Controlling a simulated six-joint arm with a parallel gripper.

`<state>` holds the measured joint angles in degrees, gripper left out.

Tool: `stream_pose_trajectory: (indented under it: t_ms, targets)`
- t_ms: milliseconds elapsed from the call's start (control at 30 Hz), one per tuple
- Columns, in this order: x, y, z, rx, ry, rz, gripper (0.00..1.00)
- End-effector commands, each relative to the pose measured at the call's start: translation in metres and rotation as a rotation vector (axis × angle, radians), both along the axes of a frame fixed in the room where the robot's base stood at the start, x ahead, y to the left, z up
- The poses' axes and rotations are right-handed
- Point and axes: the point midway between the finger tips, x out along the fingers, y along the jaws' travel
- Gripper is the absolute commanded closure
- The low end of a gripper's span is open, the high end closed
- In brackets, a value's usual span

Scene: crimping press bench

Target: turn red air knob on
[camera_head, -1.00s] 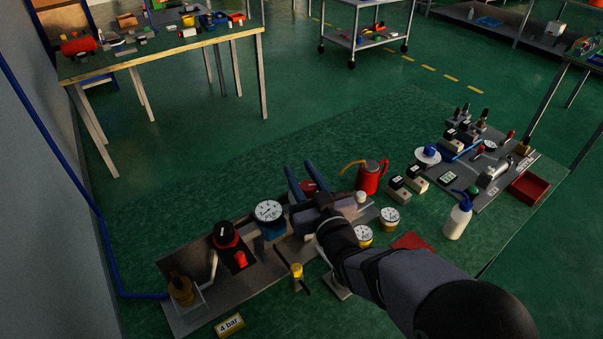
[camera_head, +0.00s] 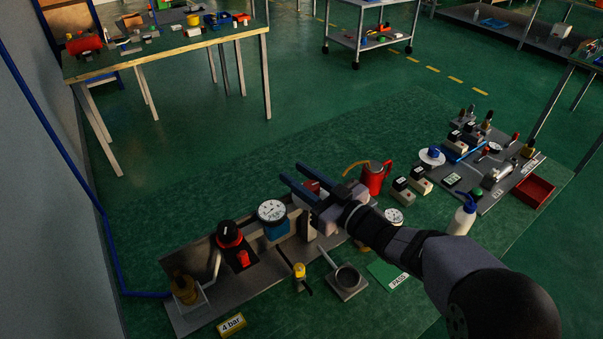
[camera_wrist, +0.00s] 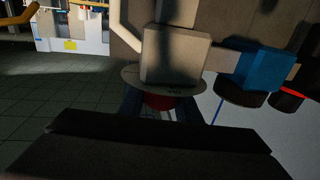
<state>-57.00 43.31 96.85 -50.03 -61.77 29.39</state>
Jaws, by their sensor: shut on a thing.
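My gripper (camera_head: 293,174) is over the back of the grey bench panel in the head view, its two blue fingers pointing to the upper left. The red air knob (camera_head: 312,187) shows between the fingers, partly hidden by them. In the wrist view the red knob (camera_wrist: 160,102) sits between the fingers, under a pale disc (camera_wrist: 178,80) and a beige block (camera_wrist: 175,55). The gripper is shut on the knob. The dark gripper body hides the lower part of the wrist view. The knob's pointer or mark cannot be made out.
A white dial gauge (camera_head: 271,211) stands left of my gripper, and a black-and-red knob (camera_head: 230,234) farther left. A red can (camera_head: 374,177) stands close on the right.

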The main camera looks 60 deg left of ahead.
Motion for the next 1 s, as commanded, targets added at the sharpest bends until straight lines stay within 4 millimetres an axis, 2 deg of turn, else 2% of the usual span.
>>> stream_pose_trajectory:
  t_ms: [300,733,767,800,1000]
  targets:
    - [-0.0032,-0.0009,0.0001,0.0,0.001,0.102,0.92]
    - [-0.0043,-0.0009,-0.0001,0.001,0.001,0.113,0.92]
    - [-0.0043,-0.0009,-0.0001,0.001,0.001,0.113,0.63]
    - [-0.0043,-0.0009,0.0,0.001,0.001,0.113,0.53]
    - [-0.0043,-0.0008,0.0001,0.001,0.001,0.112,0.51]
